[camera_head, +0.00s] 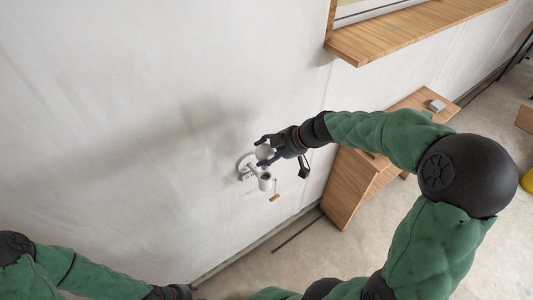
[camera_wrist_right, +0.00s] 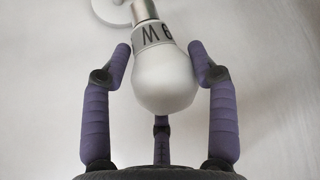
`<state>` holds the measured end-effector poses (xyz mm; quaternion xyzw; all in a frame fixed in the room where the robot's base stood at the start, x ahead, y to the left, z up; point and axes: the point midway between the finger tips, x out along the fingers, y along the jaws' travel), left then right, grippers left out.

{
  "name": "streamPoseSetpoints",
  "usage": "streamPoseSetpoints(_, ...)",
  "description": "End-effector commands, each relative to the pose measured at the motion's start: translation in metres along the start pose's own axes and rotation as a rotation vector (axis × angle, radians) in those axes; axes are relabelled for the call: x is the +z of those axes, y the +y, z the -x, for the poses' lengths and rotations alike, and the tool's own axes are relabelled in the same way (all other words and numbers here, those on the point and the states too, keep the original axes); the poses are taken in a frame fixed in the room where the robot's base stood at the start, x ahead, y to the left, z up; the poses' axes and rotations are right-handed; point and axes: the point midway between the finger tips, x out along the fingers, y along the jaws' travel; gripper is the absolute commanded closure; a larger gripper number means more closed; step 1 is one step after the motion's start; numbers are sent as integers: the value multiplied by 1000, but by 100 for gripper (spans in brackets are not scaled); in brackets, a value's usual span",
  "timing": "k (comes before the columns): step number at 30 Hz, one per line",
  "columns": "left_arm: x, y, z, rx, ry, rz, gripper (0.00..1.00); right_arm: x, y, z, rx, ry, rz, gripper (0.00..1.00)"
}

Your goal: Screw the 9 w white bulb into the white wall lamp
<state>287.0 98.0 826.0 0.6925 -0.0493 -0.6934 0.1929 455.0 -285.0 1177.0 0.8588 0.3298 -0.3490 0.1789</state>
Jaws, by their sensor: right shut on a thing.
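The white wall lamp (camera_head: 249,167) is fixed to the wall, with a round base, a socket arm and a small pull piece hanging below. The white bulb (camera_head: 265,152) is at the lamp, between the fingers of my right gripper (camera_head: 265,147). In the right wrist view the bulb (camera_wrist_right: 165,80) has dark "9 W" lettering near its neck. Its neck end meets the lamp's socket (camera_wrist_right: 143,10); how deep it sits I cannot tell. The right gripper (camera_wrist_right: 160,60) is shut around the bulb, with its purple fingers on both sides and one behind. My left gripper (camera_head: 172,292) is partly cut off at the bottom edge.
A wooden sill (camera_head: 400,35) juts out above. The wall left of the lamp is clear.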

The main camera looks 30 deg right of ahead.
Motion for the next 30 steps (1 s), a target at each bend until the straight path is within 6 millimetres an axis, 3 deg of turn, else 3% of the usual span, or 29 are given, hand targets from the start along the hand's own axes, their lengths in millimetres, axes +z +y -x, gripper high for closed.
streamPoseSetpoints(12,-1,-11,-32,0,0,0,60,18,-2,-19,1,1,0,84)
streamPoseSetpoints(30,-1,-12,-35,0,0,0,60,20,-2,-21,1,1,1,84)
